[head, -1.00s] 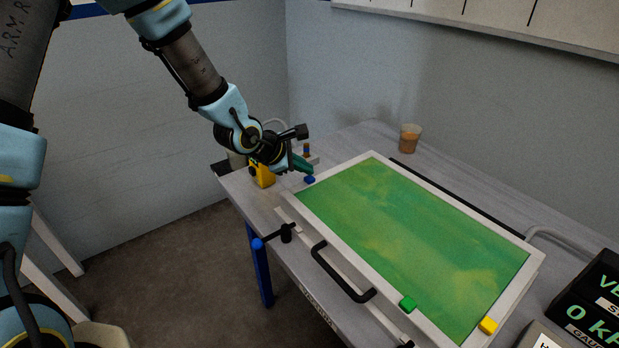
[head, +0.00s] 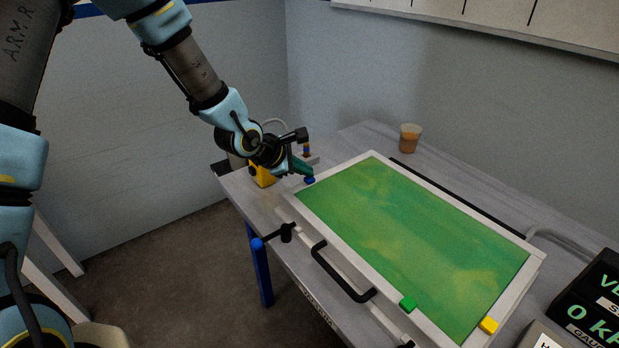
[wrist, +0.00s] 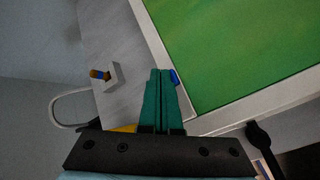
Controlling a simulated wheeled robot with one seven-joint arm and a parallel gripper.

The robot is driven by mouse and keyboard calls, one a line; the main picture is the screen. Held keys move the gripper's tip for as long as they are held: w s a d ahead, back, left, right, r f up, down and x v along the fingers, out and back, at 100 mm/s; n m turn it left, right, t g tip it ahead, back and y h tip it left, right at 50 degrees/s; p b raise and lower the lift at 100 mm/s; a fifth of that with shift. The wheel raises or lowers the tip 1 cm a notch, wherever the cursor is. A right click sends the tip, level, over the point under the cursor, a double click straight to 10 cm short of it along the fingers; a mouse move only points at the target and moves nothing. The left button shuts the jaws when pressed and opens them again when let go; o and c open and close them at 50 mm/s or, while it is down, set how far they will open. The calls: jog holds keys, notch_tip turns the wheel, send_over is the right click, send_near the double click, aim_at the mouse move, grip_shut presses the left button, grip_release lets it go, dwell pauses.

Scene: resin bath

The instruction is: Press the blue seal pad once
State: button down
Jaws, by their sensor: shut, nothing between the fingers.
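The blue seal pad (head: 309,181) sits on the far left corner of the white bath frame. It also shows in the wrist view (wrist: 174,77), just right of the fingertips and partly hidden by them. In the wrist view the shut fingers (wrist: 160,73) stand side by side.
The bath (head: 420,240) holds green resin, with a green pad (head: 408,303) and a yellow pad (head: 488,325) on its near frame. A black handle (head: 340,275) runs along the front. A yellow object (head: 262,175) stands behind my gripper. A cup (head: 410,138) stands at the back.

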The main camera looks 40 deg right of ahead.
jog(key=shift+f, duration=0.2)
dwell(0.5)
jog(key=shift+r+p, duration=0.9)
notch_tip(320, 180, up, 5)
jog(key=p, duration=0.4)
jog(key=shift+p, duration=0.4)
